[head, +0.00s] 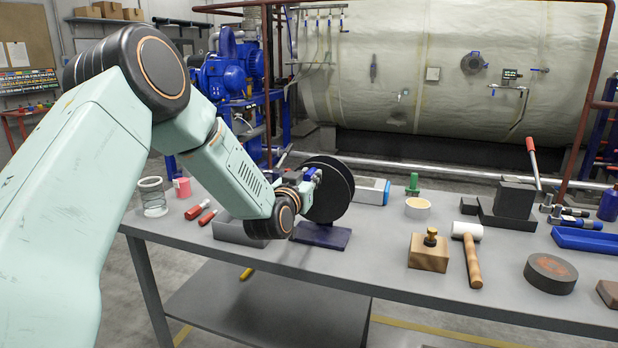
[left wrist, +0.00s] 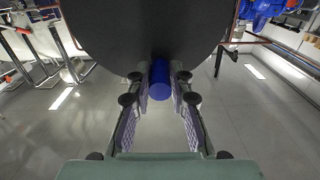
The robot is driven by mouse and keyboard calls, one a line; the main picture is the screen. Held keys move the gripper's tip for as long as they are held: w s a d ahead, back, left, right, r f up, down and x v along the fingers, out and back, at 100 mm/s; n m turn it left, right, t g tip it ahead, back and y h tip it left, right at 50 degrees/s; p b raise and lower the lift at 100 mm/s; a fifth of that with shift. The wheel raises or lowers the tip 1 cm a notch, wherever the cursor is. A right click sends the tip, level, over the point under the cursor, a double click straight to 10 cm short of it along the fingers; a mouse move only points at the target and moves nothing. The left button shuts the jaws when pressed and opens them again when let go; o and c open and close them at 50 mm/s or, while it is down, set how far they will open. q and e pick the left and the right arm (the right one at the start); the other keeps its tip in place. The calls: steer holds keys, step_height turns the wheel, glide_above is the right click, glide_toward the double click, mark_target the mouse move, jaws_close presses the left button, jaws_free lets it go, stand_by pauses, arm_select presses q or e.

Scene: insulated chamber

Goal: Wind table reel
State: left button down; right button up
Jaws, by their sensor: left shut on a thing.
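The table reel is a large black disc (head: 334,190) standing upright on a dark blue base (head: 321,236) near the front left of the grey bench. Its dark disc also fills the top of the left wrist view (left wrist: 150,25). A blue crank handle (left wrist: 160,78) sticks out from the disc toward the wrist camera. My left gripper (head: 311,175) is at the upper left of the disc, its fingers on either side of the blue handle and shut on it. My left forearm hides part of the reel's left side. My right gripper is not in view.
A grey block (head: 238,232) and red-handled tools (head: 200,210) lie left of the reel. Bare bench lies between the reel and wooden block.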

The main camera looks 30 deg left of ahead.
mark_target(339, 202)
arm_select(q)
steer(key=shift+d, duration=0.1)
